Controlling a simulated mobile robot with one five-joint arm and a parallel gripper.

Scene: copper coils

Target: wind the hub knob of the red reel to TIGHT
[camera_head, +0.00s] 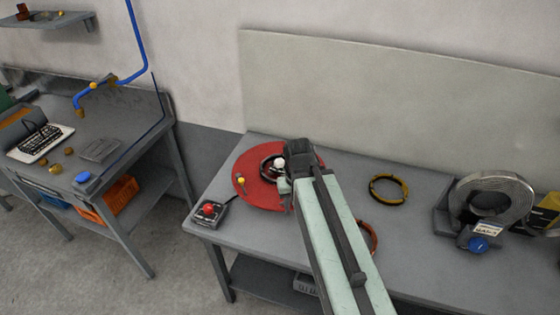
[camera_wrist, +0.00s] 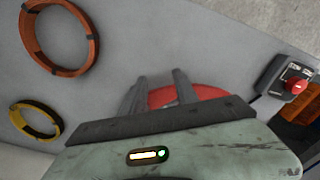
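The red reel (camera_head: 255,192) lies flat on the workbench, with a dark ring at its hub and a pale round knob (camera_head: 280,162) there. A small yellow-topped peg (camera_head: 241,181) stands near its left edge. My gripper (camera_head: 282,184) is over the right part of the reel, close to the hub, and my arm hides that side. In the wrist view my gripper (camera_wrist: 158,88) has its two fingers apart, with part of the red reel (camera_wrist: 205,93) behind them. Whether the fingers touch the knob is unclear. The TIGHT mark cannot be made out.
A box with a red button (camera_head: 209,209) sits at the bench's left corner. A yellow ring (camera_head: 389,189) and a copper ring (camera_wrist: 60,38) lie right of my arm in the head view. A large metal coil (camera_head: 494,187) stands further right. A second bench (camera_head: 120,165) is at left.

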